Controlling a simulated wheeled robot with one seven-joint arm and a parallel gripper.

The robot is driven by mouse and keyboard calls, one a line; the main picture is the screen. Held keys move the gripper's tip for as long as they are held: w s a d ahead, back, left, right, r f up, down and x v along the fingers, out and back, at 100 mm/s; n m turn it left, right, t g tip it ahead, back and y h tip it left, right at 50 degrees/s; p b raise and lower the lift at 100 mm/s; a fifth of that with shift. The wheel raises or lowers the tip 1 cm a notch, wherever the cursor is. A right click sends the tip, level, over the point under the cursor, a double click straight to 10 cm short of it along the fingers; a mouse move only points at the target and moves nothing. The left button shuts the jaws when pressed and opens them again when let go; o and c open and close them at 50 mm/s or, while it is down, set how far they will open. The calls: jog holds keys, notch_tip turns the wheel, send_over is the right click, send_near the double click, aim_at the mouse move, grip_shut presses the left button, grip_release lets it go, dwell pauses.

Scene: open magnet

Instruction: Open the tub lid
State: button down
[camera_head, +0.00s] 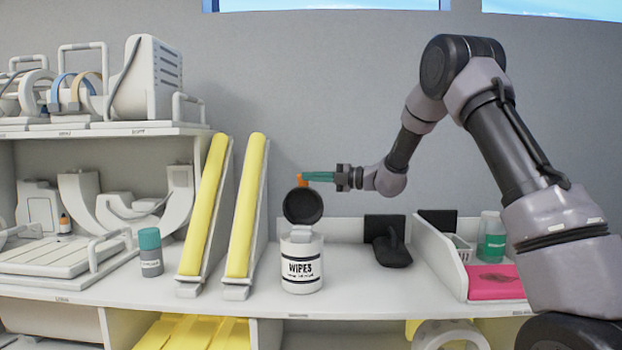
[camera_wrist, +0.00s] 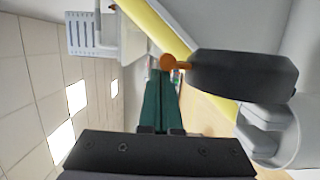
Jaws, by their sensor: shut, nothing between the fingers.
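The white wipes tub (camera_head: 301,266) stands on the counter, its label facing me. Its black lid (camera_head: 303,206) is swung up and stands open above the tub's rear, with a white wipe sticking out of the mouth below. An orange tab (camera_head: 302,180) is on the lid's upper edge. My gripper (camera_head: 308,177) comes from the right with its teal fingers shut and empty, tips at the orange tab. In the wrist view the fingers (camera_wrist: 166,75) end at the tab (camera_wrist: 172,64), beside the dark lid (camera_wrist: 243,75); I cannot tell whether they touch.
Two yellow padded boards (camera_head: 247,205) lean left of the tub, with a teal-capped bottle (camera_head: 150,252) beyond. A black holder (camera_head: 390,247) stands to the right, then a bin with a pink item (camera_head: 494,282). The counter in front right of the tub is clear.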

jog(key=v, duration=1.1)
jog(key=s+d+r+n+g+h, duration=0.1)
jog(key=s+n+h, duration=0.1)
jog(key=s+n, duration=0.45)
jog(key=s+d+r+n+g+h, duration=0.1)
jog(key=s+d+n+h, duration=0.15)
jog(key=s+n, duration=0.35)
jog(key=s+d+r+n+h, duration=0.1)
jog(key=s+r+n+h, duration=0.15)
jog(key=s+n, duration=0.4)
jog(key=s+d+f+n+t+h, duration=0.2)
jog(key=s+d+n+t+h, duration=0.2)
jog(key=s+d+n+h, duration=0.4)
jog(key=s+d+n, duration=0.5)
jog(key=s+n, duration=0.2)
jog(key=s, duration=0.1)
jog(key=shift+n+t, duration=0.4)
